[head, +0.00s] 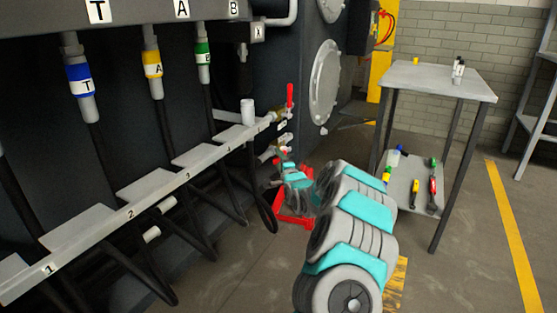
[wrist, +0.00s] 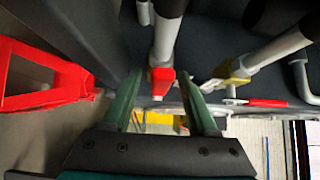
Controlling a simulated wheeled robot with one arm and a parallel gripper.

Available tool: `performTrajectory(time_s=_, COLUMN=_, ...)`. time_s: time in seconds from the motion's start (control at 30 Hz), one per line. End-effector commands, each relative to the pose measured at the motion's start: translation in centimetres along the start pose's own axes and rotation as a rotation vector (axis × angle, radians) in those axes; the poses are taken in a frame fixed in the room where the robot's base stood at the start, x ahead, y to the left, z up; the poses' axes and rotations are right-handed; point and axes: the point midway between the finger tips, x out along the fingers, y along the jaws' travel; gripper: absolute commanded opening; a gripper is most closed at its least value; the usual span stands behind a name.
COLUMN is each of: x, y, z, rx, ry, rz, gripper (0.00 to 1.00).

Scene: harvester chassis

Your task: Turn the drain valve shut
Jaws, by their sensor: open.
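Two valves with red handles are on the dark tank side past the rack's end. The upper one has a yellow body (head: 281,114) and a red lever (head: 290,95) standing upright; it appears at the right in the wrist view (wrist: 232,72). The lower valve (head: 272,153) is partly hidden behind my gripper (head: 285,162). In the wrist view a pale pipe (wrist: 167,42) ends in a red part (wrist: 162,80) between the green fingers of my open gripper (wrist: 161,82). I cannot tell whether the fingers touch it. No label shows which valve is the drain.
A red tray or frame (head: 295,221) is on the floor below my gripper; it also shows in the wrist view (wrist: 45,98). A numbered rack (head: 130,211) with black hoses runs along the left. A grey cart (head: 437,80) with tools stands at the right.

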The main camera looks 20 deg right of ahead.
Motion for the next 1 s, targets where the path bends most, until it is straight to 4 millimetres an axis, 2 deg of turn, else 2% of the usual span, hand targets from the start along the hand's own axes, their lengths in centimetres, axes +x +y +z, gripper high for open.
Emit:
performTrajectory(time_s=0.37, x=0.46, y=-0.01, z=0.02, rx=0.000, ry=0.000, rz=0.001, gripper=0.59)
performTrajectory(time_s=0.9, x=0.44, y=0.00, z=0.00, rx=0.000, ry=0.000, rz=0.001, gripper=0.00)
performTrajectory(time_s=1.0, x=0.44, y=0.00, z=0.00, rx=0.000, ry=0.000, rz=0.001, gripper=0.00)
